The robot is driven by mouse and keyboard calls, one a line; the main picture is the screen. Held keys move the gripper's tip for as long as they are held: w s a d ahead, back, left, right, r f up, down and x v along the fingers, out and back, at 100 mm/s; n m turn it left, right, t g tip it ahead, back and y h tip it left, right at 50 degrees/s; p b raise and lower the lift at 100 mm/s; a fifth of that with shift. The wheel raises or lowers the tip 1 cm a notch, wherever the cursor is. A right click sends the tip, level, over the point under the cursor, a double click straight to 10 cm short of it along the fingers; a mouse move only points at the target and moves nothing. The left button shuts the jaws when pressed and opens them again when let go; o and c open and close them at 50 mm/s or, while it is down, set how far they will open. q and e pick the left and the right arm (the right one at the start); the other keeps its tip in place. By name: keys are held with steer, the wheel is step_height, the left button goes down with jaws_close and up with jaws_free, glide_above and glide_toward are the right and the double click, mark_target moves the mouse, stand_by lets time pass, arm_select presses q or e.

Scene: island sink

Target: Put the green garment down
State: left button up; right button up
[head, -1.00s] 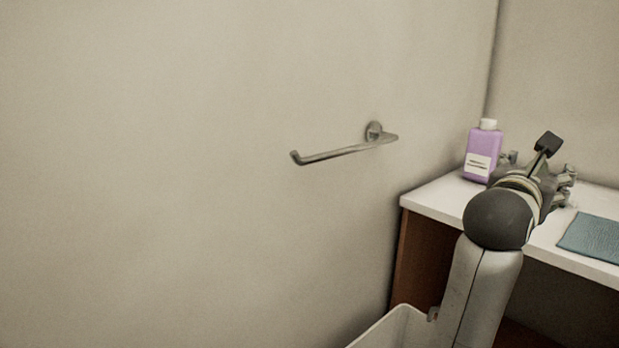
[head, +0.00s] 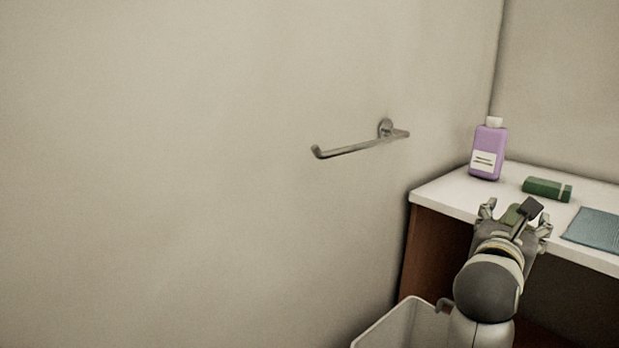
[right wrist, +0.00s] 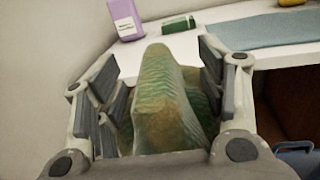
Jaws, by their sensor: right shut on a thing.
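The green garment (right wrist: 165,100) is a folded, peaked bundle of mottled green and brown cloth. My right gripper (right wrist: 160,82) is shut on it, with finger pads on both sides of the cloth. In the head view my right gripper (head: 516,216) is at the front edge of the white counter (head: 450,194). My wrist hides most of the garment there, and only a small green patch shows between the fingers. My left gripper is not in view.
A purple bottle (head: 488,150), a small green box (head: 547,189) and a blue-grey cloth (head: 597,230) rest on the counter. A metal towel bar (head: 350,149) is on the wall. A white bin (head: 392,326) stands below. Some counter between bottle and front edge is bare.

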steer(key=s+a+f+n+t+y, duration=0.1)
steer(key=s+a+f+n+y, duration=0.3)
steer(key=f, duration=0.4)
steer(key=s+a+f+n+t+y, duration=0.1)
steer(key=s+a+f+t+y, duration=0.1)
steer(key=s+a+f+y, duration=0.35)
steer(key=s+a+f+n+t+y, duration=0.1)
steer(key=s+a+f+n+y, duration=0.15)
steer(key=a+f, duration=0.55)
arm_select(q)
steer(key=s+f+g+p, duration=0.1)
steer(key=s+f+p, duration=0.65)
steer(key=p, duration=0.35)
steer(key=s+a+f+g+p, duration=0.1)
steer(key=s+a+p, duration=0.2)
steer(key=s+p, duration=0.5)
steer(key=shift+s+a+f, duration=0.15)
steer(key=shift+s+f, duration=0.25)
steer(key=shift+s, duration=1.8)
arm_select(e)
steer(key=s+r, duration=0.4)
steer(key=r, duration=0.3)
steer(key=s+d+r, duration=0.1)
steer(key=s+r, duration=0.3)
steer(key=r, duration=0.4)
steer(key=shift+s+d, duration=0.15)
steer(key=shift+n, duration=0.25)
